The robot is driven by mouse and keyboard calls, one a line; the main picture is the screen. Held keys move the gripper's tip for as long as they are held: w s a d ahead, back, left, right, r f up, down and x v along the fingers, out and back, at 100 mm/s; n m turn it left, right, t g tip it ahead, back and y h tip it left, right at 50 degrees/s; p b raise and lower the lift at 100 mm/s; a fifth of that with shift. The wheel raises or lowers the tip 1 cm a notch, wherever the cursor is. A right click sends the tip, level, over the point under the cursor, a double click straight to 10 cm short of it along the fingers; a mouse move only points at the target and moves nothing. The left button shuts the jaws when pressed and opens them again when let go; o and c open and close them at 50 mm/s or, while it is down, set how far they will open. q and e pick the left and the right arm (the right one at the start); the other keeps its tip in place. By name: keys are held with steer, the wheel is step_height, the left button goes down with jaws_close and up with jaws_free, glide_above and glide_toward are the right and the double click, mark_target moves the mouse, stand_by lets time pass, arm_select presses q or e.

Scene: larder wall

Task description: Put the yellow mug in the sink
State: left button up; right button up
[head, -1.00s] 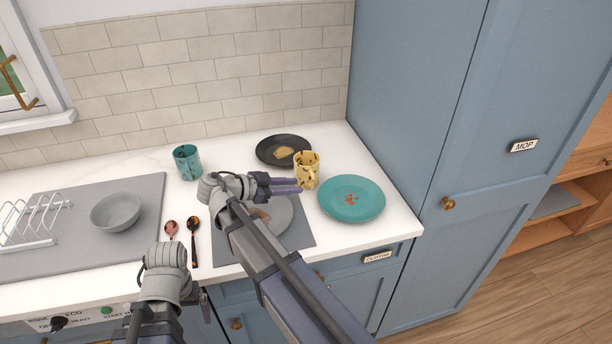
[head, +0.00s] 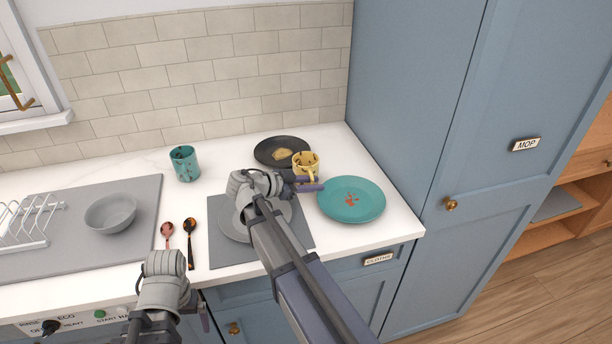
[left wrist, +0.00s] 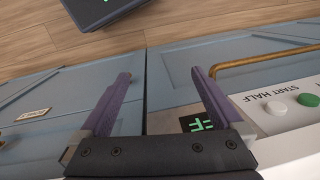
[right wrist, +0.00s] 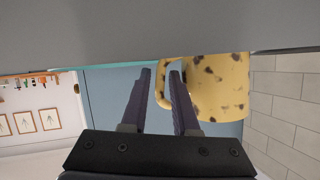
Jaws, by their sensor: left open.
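The yellow mug (head: 305,162) with dark spots stands upright on the counter, between the black plate and the teal plate. My right gripper (head: 312,184) is at the mug's handle. In the right wrist view the mug (right wrist: 222,84) is at the upper right, and its handle shows between the fingertips of my right gripper (right wrist: 162,75). The fingers are narrowly apart, with a small gap still visible beside the handle. My left gripper (left wrist: 165,85) is open and empty, low in front of the cabinets; its fingers are mostly hidden in the head view. No sink basin is clearly visible.
A teal plate (head: 350,207) with red scraps is right of the mug, and a black plate (head: 270,149) with food is behind. A grey plate (head: 232,228) lies under my right arm. A teal mug (head: 185,164), spoons, bowl (head: 110,213) and rack (head: 28,222) are left.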

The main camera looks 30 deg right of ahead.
jaws_close()
stand_by(1.4)
